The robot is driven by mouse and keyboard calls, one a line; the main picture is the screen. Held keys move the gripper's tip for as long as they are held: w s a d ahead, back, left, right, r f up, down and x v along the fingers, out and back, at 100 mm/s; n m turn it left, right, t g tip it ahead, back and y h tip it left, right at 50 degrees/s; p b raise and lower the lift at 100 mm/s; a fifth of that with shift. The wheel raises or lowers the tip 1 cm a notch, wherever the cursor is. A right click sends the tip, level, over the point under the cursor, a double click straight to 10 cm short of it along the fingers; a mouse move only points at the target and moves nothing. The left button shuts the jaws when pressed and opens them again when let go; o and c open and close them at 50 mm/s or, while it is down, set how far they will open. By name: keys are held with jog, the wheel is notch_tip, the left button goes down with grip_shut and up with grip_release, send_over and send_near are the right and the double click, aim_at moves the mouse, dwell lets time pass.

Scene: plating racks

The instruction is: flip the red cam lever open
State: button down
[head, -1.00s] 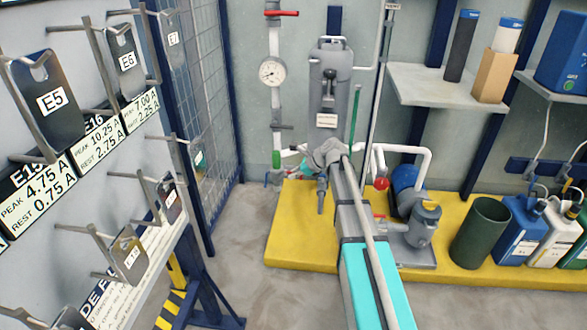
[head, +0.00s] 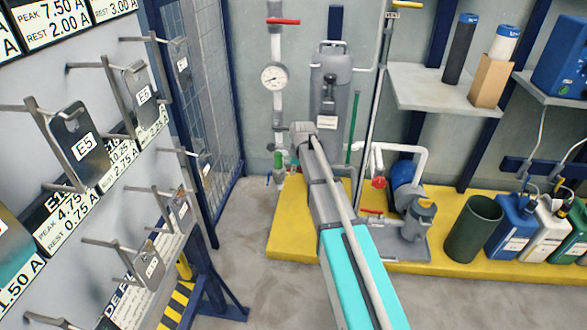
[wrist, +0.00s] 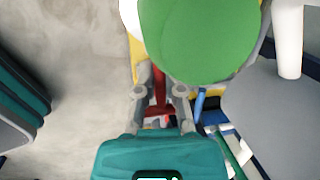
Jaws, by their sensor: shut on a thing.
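The red lever (wrist: 160,84) shows in the wrist view as a narrow red strip between the two grey fingers of my gripper (wrist: 160,92). My gripper is shut on it. More red shows lower down between the fingers. A large round green part (wrist: 200,38) lies just above the fingers and hides some of what is behind it. In the head view, a green piece (head: 279,159) sits low on the white vertical pipe. My arm reaches toward there, and its end hides most of the lever area.
A pressure gauge (head: 273,77) and another red handle (head: 283,21) are higher on the pipe. A yellow platform (head: 292,236) carries a blue pump (head: 406,178) and a dark green bin (head: 472,228). A rack with hanging plates (head: 78,143) stands left. Grey floor between is clear.

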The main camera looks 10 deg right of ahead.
dwell(0.4)
jog(key=c, duration=0.7)
grip_release()
jog(key=shift+f+y+b, duration=0.2)
jog(key=shift+y+b, duration=0.1)
